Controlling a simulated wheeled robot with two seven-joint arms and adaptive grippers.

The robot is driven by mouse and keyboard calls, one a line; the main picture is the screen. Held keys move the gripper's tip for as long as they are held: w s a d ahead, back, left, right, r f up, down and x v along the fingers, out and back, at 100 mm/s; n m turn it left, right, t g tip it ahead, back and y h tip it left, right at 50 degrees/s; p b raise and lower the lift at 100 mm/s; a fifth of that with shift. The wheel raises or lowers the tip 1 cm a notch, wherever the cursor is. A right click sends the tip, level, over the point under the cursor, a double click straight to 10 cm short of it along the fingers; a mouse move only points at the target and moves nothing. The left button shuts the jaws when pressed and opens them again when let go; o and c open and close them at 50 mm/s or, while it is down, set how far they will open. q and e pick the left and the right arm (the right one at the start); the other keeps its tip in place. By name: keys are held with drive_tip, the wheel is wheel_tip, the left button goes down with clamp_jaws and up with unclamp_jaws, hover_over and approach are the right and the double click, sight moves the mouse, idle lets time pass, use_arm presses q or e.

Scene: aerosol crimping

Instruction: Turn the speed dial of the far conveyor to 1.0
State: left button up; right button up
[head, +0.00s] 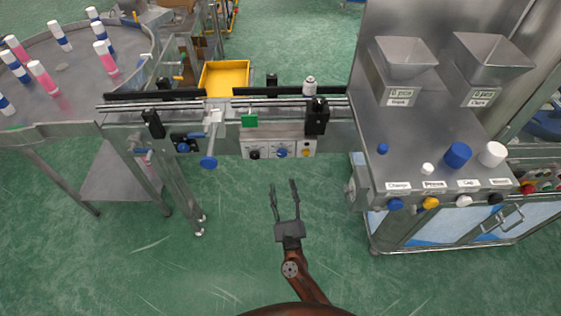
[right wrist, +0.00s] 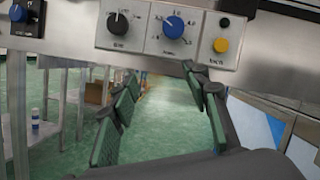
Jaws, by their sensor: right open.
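The conveyor's control panel (head: 280,149) hangs on the front of the conveyor rail. In the right wrist view it carries a black dial (right wrist: 117,22) and, to its right, a larger blue dial (right wrist: 174,27) with a numbered scale. The blue dial's white mark seems to point up and left; the number is too small to read surely. Which dial sets the speed, I cannot read. My right gripper (head: 284,191) is open and empty, in front of and below the panel, touching nothing. Its two fingers (right wrist: 161,76) show below the dials. My left gripper is not in view.
A yellow button (right wrist: 221,45) sits right of the blue dial. Another blue knob (head: 183,147) is on a box further left. A round table (head: 70,90) with bottles stands left, a steel cabinet (head: 415,150) with hoppers right. The green floor before the panel is clear.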

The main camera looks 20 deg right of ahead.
sight(282, 155)
drive_tip(key=w+r+m, duration=0.1)
drive_tip(key=w+r, duration=0.1)
drive_tip(key=w+d+r+m+h, duration=0.1)
drive_tip(key=w+r, duration=0.1)
drive_tip(key=r, duration=0.1)
drive_tip(key=w+r+m+h, duration=0.1)
drive_tip(key=w+r+m, duration=0.1)
drive_tip(key=shift+d+r, duration=0.2)
drive_tip(key=shift+d, duration=0.2)
drive_tip(key=shift+w+r, duration=0.1)
drive_tip(key=shift+w, duration=0.15)
drive_tip(key=shift+w+d+t, duration=0.1)
drive_tip(key=shift+w+t, duration=0.05)
drive_tip(key=shift+t, duration=0.15)
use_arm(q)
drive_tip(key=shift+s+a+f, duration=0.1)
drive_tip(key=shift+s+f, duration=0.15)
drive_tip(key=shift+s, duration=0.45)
use_arm(e)
drive_tip(key=shift+c, duration=0.7)
drive_tip(key=c, duration=1)
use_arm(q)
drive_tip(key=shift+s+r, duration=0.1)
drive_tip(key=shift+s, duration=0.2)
